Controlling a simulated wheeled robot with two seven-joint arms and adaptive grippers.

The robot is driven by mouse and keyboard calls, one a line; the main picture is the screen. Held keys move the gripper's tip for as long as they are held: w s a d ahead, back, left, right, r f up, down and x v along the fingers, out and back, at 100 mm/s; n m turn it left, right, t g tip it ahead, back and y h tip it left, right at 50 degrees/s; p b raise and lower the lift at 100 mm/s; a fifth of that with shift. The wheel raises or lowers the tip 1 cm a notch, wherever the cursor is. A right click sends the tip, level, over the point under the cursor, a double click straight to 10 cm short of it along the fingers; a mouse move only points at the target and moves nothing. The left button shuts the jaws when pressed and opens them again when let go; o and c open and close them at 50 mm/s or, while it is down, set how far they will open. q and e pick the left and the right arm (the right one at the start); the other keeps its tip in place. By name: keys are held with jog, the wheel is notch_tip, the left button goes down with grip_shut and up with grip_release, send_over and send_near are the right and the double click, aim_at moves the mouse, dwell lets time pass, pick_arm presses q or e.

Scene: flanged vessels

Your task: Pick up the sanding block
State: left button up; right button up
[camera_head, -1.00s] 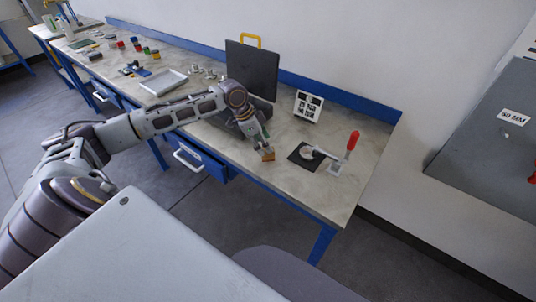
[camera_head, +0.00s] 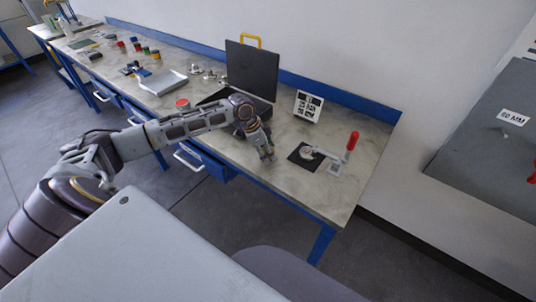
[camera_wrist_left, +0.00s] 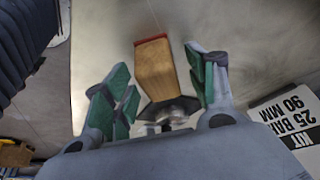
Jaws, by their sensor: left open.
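The sanding block (camera_wrist_left: 156,68), a tan wooden block with a red edge, shows in the left wrist view between the two fingers of my left gripper (camera_wrist_left: 160,80). The green-padded fingers are open, with a visible gap on each side of the block. In the head view my left gripper (camera_head: 267,154) points down at the bench top (camera_head: 240,160), left of the black square mat. I cannot make out the block there; the gripper seems to hide it. My right gripper is not in view.
The black mat (camera_head: 294,156) with a red-handled clamp (camera_head: 351,142) stands right of the gripper. Behind are an open black case (camera_head: 252,72) and a white printed sign (camera_head: 308,105), also in the wrist view (camera_wrist_left: 290,112). The bench's front right is clear.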

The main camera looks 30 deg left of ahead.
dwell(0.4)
pick_arm(q)
jog(key=c, duration=1.2)
jog(key=shift+r, duration=0.15)
notch_tip(320, 180, up, 10)
jog(key=shift+f, duration=0.15)
jog(key=o, duration=0.5)
jog(key=shift+c, duration=1.4)
